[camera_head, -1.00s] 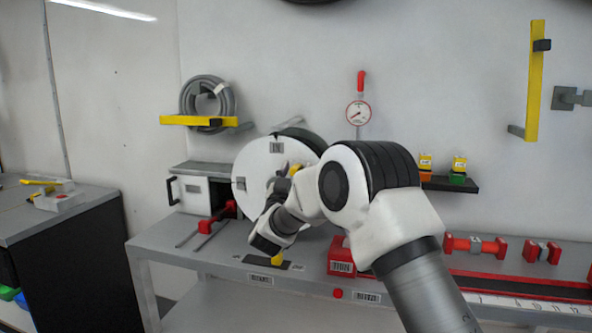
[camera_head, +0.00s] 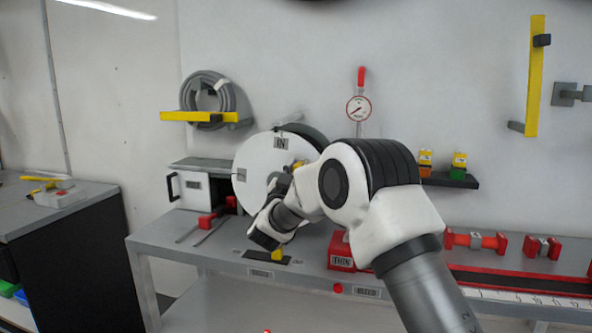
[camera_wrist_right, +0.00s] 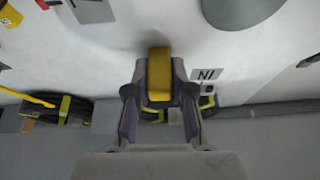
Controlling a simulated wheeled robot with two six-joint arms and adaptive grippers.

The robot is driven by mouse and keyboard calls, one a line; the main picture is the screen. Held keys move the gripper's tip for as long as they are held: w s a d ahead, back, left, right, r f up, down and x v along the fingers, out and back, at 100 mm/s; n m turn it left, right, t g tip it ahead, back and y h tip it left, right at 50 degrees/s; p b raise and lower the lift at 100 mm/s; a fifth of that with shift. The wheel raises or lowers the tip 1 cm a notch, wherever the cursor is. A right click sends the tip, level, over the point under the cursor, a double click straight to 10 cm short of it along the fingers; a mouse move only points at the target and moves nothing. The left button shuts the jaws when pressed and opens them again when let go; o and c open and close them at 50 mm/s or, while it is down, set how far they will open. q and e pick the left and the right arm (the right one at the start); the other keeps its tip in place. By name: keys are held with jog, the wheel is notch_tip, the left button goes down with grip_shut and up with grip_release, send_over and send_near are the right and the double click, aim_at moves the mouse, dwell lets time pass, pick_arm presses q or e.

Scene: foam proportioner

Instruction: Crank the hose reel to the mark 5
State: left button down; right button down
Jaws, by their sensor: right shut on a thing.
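The hose reel (camera_head: 258,160) is a white disc with a dark rim behind it, standing at the back of the bench. Small dark labels sit on its face, one near the top and one at the left. My right gripper (camera_head: 284,181) is in front of the disc, partly hidden by its own wrist. In the right wrist view its fingers (camera_wrist_right: 160,88) are closed around a yellow crank handle (camera_wrist_right: 159,68). A label (camera_wrist_right: 207,75) shows beside the handle there. I cannot make out a mark 5. My left gripper is not in view.
A grey hose coil (camera_head: 226,99) hangs on a yellow wall bracket. A dial gauge (camera_head: 358,108) is on the wall behind my right arm. A red block (camera_head: 341,258) stands on the bench beside my arm. A side bench (camera_head: 60,215) is at the left.

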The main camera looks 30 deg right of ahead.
notch_tip(320, 180, down, 12)
jog(key=m+g+b, duration=0.8)
jog(key=m+b, duration=0.1)
jog(key=m, duration=1.2)
jog(key=shift+w+a+m+y, duration=0.3)
jog(key=shift+w+y, duration=0.05)
jog(key=shift+y, duration=0.05)
jog(key=shift+f, duration=0.1)
jog(key=c, duration=1)
grip_release()
jog(key=v, duration=1.2)
